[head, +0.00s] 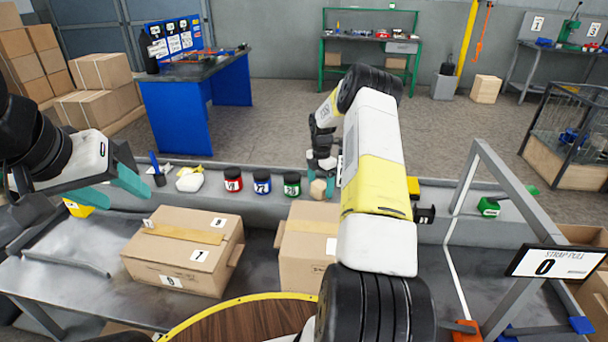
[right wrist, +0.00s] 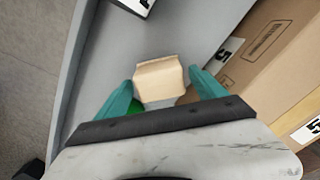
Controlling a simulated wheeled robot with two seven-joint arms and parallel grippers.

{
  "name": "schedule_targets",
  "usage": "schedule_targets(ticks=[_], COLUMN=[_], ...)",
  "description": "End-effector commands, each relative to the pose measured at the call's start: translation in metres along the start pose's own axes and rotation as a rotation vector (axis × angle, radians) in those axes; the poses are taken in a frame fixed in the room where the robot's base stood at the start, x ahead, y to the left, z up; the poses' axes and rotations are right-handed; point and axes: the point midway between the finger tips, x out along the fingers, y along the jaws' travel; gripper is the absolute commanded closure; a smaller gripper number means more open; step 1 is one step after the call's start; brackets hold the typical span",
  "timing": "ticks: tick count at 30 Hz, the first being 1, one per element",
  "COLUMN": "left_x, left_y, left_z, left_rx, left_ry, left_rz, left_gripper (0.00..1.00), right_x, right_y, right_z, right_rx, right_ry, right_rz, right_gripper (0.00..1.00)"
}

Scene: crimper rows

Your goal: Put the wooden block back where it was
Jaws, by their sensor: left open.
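The small pale wooden block (head: 318,188) is at the grey ledge behind the boxes in the head view. In the right wrist view the wooden block (right wrist: 158,80) is between the teal fingertips of my right gripper (right wrist: 161,82), close to both. I cannot tell whether the fingers press on it or whether it rests on the ledge. In the head view my right gripper (head: 322,172) is partly hidden by its own arm. My left gripper (head: 128,188) is open and empty at the left, above the bench.
Red (head: 233,179), blue (head: 262,182) and green (head: 291,184) lidded jars stand left of the block. Two cardboard boxes (head: 185,250) (head: 305,248) are on the bench (head: 80,268). A grey frame (head: 520,190) with a sign (head: 556,262) stands at the right.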

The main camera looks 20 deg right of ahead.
Motion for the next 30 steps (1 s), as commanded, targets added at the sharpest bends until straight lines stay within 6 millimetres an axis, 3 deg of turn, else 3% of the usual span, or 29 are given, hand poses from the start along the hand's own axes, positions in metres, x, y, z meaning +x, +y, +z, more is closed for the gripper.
schedule_targets(ticks=[12,24,30], left_x=[0.000,0.000,0.000], left_y=[0.000,0.000,0.000], left_z=[0.000,0.000,0.000], left_rx=[0.000,0.000,0.000], left_ry=[0.000,0.000,0.000], left_rz=[0.000,0.000,0.000], left_gripper=[0.48,0.48,0.48], right_x=[-0.008,-0.089,-0.116], right_y=[0.000,0.001,0.001], right_z=[0.000,0.000,0.000], right_rx=[0.000,-0.001,0.000], right_ry=[-0.001,-0.002,-0.001], right_rz=[0.001,0.003,0.001], right_gripper=[0.19,0.19,0.19])
